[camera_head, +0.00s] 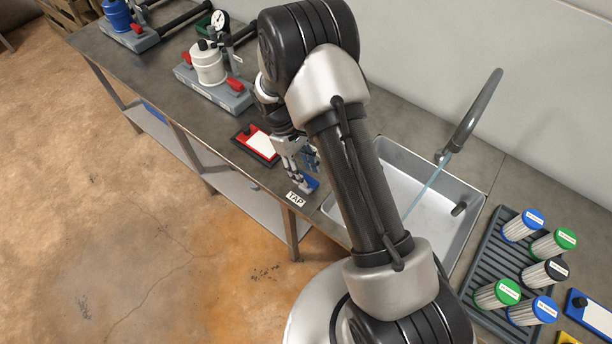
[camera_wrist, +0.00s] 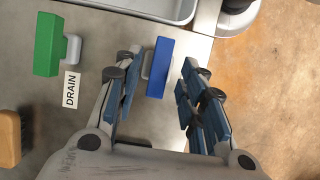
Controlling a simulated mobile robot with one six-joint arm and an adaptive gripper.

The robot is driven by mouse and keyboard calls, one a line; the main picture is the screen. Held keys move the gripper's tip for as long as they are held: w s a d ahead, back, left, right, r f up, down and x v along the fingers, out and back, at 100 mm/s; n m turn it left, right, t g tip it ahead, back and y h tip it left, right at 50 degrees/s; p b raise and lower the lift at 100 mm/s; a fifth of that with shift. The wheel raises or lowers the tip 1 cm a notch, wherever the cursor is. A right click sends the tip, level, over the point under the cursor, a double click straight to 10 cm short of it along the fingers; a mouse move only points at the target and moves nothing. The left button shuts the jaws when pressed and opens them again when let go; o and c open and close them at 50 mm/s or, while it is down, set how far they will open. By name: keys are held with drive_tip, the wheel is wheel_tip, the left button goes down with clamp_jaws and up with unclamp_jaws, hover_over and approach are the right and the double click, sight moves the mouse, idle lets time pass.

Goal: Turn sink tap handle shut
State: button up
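The blue tap handle (camera_wrist: 160,67) lies between the two fingers of my gripper (camera_wrist: 158,88) in the wrist view, with a gap on each side. My gripper is open, and it also shows in the head view (camera_head: 298,166), low over the bench's front edge. A bit of the blue handle shows there (camera_head: 312,183), largely hidden by the fingers, beside the TAP label (camera_head: 296,198). The sink tap's grey spout (camera_head: 474,115) stands behind the sink (camera_head: 475,206). A pale blue stream of water runs from it into the basin.
A green handle (camera_wrist: 47,44) with a DRAIN label (camera_wrist: 71,89) is left of the blue one in the wrist view. A red tray (camera_head: 255,143) lies left of my gripper. A rack (camera_head: 499,233) with several filter cartridges stands right of the sink.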

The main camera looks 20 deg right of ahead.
drive_tip(key=shift+x, duration=0.95)
drive_tip(key=shift+c, duration=0.2)
drive_tip(key=shift+r, duration=0.1)
clamp_jaws()
